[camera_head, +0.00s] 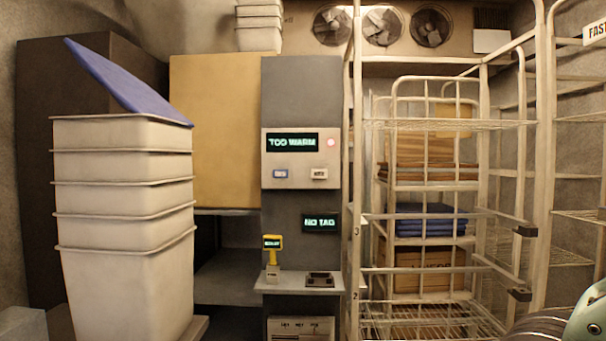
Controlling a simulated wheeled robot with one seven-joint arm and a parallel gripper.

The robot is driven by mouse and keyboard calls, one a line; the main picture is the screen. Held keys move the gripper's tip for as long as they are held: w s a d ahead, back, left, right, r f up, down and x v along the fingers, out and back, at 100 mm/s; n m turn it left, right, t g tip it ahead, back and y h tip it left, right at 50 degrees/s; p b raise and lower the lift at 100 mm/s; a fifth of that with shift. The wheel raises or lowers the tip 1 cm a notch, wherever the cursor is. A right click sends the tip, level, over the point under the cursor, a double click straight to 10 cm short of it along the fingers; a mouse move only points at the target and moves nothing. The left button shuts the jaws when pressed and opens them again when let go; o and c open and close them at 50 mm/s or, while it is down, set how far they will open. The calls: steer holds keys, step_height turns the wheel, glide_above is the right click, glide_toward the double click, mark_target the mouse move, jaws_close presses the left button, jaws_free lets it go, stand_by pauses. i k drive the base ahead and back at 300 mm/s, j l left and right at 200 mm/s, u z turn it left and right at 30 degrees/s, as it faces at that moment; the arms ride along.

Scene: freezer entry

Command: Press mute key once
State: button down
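A grey control post stands in the middle of the head view, with a light panel (300,157) on it. The panel has a dark display (292,142) reading "TOO WARM" and a glowing red lamp (331,142) to its right. Nothing touches either key. Part of my arm shows at the bottom right; my gripper's fingers are not in view.
Lower on the post are a "NO TAG" display (321,222), a yellow handheld device (272,243) and a small shelf (300,283). Stacked white tubs (122,230) with a tilted blue lid (125,83) stand left. A wire cage trolley (450,125) stands right.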

mark_target(316, 173)
steer(key=i+j, duration=0.3)
steer(key=i, duration=0.2)
steer(key=i+j, duration=0.65)
steer(key=i, duration=0.3)
